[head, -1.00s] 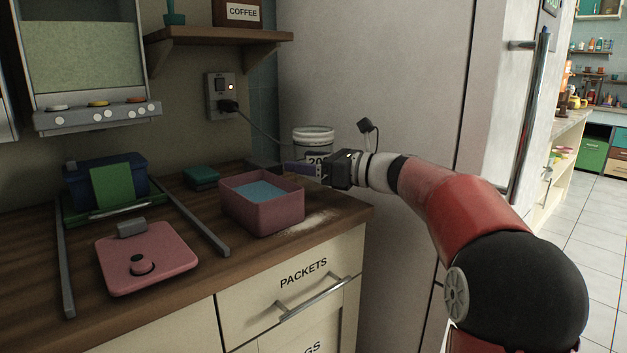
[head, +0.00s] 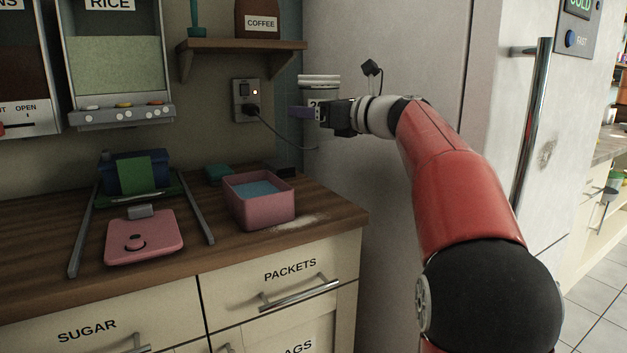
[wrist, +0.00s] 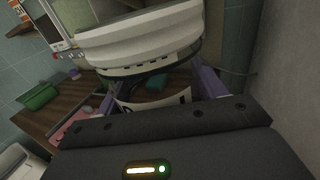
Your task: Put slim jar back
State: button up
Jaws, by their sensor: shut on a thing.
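The slim jar (head: 319,82) has a broad white lid, a clear-looking body and a white label with dark print, partly hidden by my gripper. My gripper (head: 306,112) is shut on its body, one purple finger showing in the head view. It holds the jar upright in the air above the counter's back right corner, beside the fridge's side wall. In the wrist view the jar's white lid (wrist: 140,45) fills the upper middle, with the purple fingers on both sides of the body.
A wooden shelf (head: 243,45) with a COFFEE canister (head: 258,22) is up to the left of the jar. A plugged-in socket (head: 246,100) and its cord are close by.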

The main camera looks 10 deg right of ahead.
notch_tip(320, 180, down, 14)
jog(key=b, duration=0.3)
jog(key=shift+f, duration=0.1)
jog(key=o, duration=1.3)
jog(key=shift+r, duration=0.25)
jog(key=b+v, duration=0.1)
jog(key=v, duration=1.1)
jog(key=shift+f, duration=0.15)
